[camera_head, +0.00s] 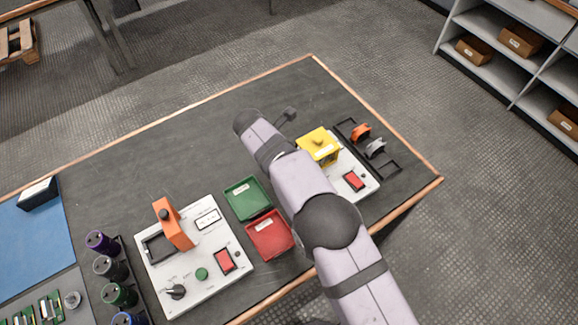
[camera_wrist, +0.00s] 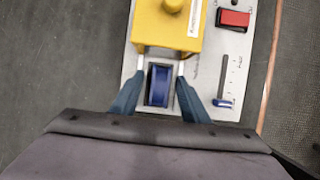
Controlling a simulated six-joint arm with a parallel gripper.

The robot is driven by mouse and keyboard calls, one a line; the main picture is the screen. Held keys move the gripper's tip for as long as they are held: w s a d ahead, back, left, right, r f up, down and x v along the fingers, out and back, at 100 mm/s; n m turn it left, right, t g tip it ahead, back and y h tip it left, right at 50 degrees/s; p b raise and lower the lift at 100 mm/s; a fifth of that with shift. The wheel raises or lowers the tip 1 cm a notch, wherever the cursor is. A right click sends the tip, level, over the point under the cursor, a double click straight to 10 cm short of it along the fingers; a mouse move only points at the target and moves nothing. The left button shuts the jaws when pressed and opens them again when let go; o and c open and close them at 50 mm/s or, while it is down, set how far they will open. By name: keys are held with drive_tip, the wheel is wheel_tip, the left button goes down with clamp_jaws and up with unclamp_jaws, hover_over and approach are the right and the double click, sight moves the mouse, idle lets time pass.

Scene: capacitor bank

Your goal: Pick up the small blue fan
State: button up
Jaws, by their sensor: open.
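In the wrist view, a small blue piece (camera_wrist: 158,88), which I take for the blue fan, sits upright in a dark slot of the white panel, just below the yellow box (camera_wrist: 168,25). My gripper (camera_wrist: 161,70) is open, with one pale-tipped finger on each side of the blue piece. I cannot tell whether the fingers touch it or how far down they reach. In the head view, my arm hides the blue piece and the gripper; the yellow box (camera_head: 318,146) shows right of the arm.
A red switch (camera_wrist: 233,19) and a blue-ended gauge (camera_wrist: 224,92) lie right of the fingers. In the head view, a dark rack holds an orange piece (camera_head: 361,132) and a grey piece (camera_head: 375,147). Green (camera_head: 243,194) and red (camera_head: 268,232) trays lie left of my arm.

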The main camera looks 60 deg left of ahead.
clamp_jaws()
drive_tip(key=shift+r, duration=0.1)
